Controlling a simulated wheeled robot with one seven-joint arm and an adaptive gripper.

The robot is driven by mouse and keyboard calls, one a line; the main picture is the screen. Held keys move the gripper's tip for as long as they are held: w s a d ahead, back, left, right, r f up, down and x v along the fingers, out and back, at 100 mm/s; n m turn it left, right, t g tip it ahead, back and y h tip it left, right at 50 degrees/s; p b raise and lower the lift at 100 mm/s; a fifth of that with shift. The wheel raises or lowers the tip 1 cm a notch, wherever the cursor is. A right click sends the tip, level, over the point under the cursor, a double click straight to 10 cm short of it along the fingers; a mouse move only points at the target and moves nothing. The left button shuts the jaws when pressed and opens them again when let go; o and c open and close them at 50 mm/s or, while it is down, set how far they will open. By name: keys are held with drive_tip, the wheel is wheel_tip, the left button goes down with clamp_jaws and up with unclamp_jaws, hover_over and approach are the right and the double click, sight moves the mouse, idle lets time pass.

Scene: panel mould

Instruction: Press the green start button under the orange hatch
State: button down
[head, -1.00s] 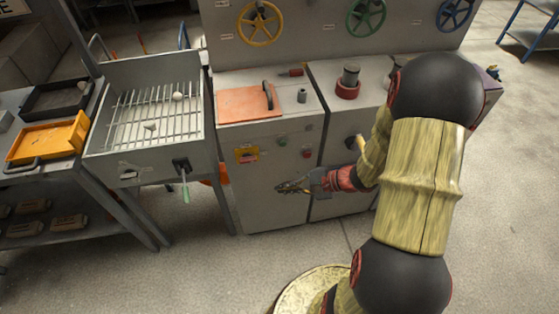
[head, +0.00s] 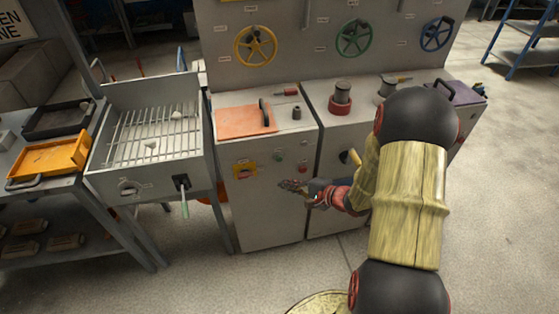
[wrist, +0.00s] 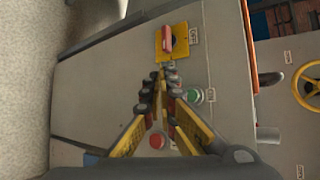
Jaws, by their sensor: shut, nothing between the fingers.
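The orange hatch (head: 245,121) lies flat and closed on top of the left cabinet, with a dark handle. Its orange edge shows in the wrist view (wrist: 247,40). The green button (head: 278,157) is on the cabinet's front below the hatch. In the wrist view the green button (wrist: 194,96) sits in a pale ring just right of my fingers. My gripper (head: 284,184) is shut and empty in front of the panel, below the green button in the head view. In the wrist view its fingertips (wrist: 167,76) lie between the yellow plate and the green button. I see no contact.
A red button (wrist: 157,141) is beside my fingers, and a yellow plate with a red switch (wrist: 168,42) is past the fingertips. A grey grill box (head: 150,185) with a green-handled lever stands left of the cabinet. The floor in front is open.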

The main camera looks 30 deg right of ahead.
drive_tip(key=w+d, duration=0.2)
drive_tip(key=w, duration=0.6)
drive_tip(key=shift+d, duration=0.2)
drive_tip(key=shift+w, duration=0.2)
idle(1.1)
drive_tip(key=shift+w+d+b, duration=0.1)
drive_tip(key=shift+w+b, duration=0.25)
drive_tip(key=shift+b, duration=0.15)
drive_tip(key=shift+w+d+b, duration=0.15)
drive_tip(key=shift+w+b, duration=0.15)
drive_tip(key=shift+w, duration=0.1)
idle(0.8)
drive_tip(key=shift+s, duration=0.1)
drive_tip(key=shift+s+a+b, duration=0.25)
drive_tip(key=shift+s+b, duration=0.1)
drive_tip(key=shift+s, duration=0.4)
drive_tip(key=shift+s+a+b, duration=0.2)
drive_tip(key=shift+s+a, duration=0.05)
drive_tip(key=shift+s, duration=0.55)
drive_tip(key=shift+s+a+b, duration=0.15)
drive_tip(key=shift+s+a, duration=0.05)
drive_tip(key=shift+s, duration=0.6)
drive_tip(key=shift+s+a+b, duration=0.2)
drive_tip(key=shift+s+a, duration=0.05)
drive_tip(key=shift+s, duration=0.55)
